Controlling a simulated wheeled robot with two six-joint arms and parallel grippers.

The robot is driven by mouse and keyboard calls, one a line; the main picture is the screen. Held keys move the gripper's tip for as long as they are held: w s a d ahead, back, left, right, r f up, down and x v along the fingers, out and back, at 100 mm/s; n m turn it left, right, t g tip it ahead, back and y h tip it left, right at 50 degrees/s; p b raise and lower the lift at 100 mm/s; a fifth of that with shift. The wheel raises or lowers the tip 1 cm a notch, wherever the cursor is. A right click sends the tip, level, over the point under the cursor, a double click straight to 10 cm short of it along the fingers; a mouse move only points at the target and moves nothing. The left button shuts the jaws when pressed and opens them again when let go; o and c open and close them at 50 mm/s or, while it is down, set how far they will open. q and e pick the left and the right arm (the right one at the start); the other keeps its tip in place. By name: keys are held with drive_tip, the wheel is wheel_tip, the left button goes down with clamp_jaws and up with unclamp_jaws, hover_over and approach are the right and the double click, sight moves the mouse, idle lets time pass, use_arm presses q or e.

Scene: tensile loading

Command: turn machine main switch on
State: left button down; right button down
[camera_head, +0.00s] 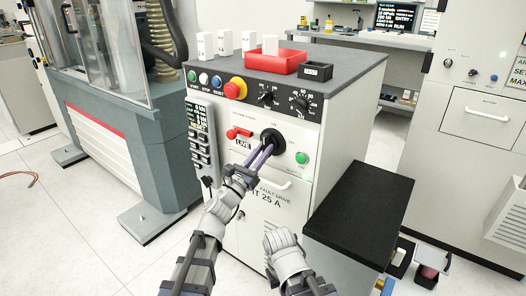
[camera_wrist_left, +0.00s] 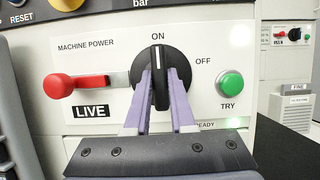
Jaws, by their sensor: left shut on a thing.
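The main switch is a black rotary knob (camera_wrist_left: 158,66) on the white panel marked MACHINE POWER. Its white line stands upright, toward the ON label (camera_wrist_left: 158,36); the OFF label (camera_wrist_left: 203,62) is to its right. It also shows in the head view (camera_head: 272,136). My left gripper (camera_wrist_left: 161,92), with purple fingers, is shut on the knob's handle, one finger on each side. It also shows in the head view (camera_head: 265,150). In the head view my right arm's white wrist part is at the bottom middle; its gripper fingers do not show.
Beside the knob are a red lever (camera_wrist_left: 75,84) with a LIVE label below and a green TRY button (camera_wrist_left: 231,84). A red emergency button (camera_head: 236,88) and dials sit above. A red tray (camera_head: 275,62) stands on top. A black-topped box (camera_head: 360,205) stands at right.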

use_arm(q)
drive_tip(key=c, duration=0.8)
unclamp_jaws()
drive_tip(key=shift+o, duration=0.2)
drive_tip(key=b+v, duration=0.3)
drive_tip(key=v, duration=0.4)
drive_tip(key=shift+s+a+f, duration=0.15)
drive_tip(key=shift+s+a, duration=0.05)
drive_tip(key=shift+s, duration=0.15)
